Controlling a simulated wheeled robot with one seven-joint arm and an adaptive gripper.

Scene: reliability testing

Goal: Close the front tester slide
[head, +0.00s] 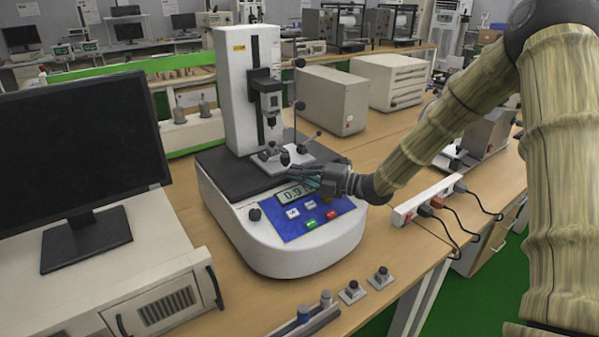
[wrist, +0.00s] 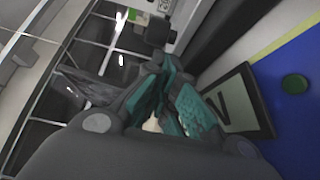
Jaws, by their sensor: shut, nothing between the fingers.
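The tester (head: 300,245) is a white machine with a tall column, a dark top deck and a blue front panel with a display. Its slide appears to be the light grey plate (head: 317,152) with black knobs at the foot of the column; how far it stands out is unclear. My gripper (head: 308,178) is shut and empty, low over the deck's front right, just in front of the plate and above the display. Whether it touches the slide cannot be told. In the wrist view the teal-padded fingers (wrist: 168,95) are close together beside the display (wrist: 240,105).
A black monitor (head: 75,150) stands at left on a white cabinet. A power strip (head: 425,200) with plugged cables lies to the right. Small black-knobbed parts (head: 366,284) sit at the table's front. White boxes (head: 331,101) stand behind the tester.

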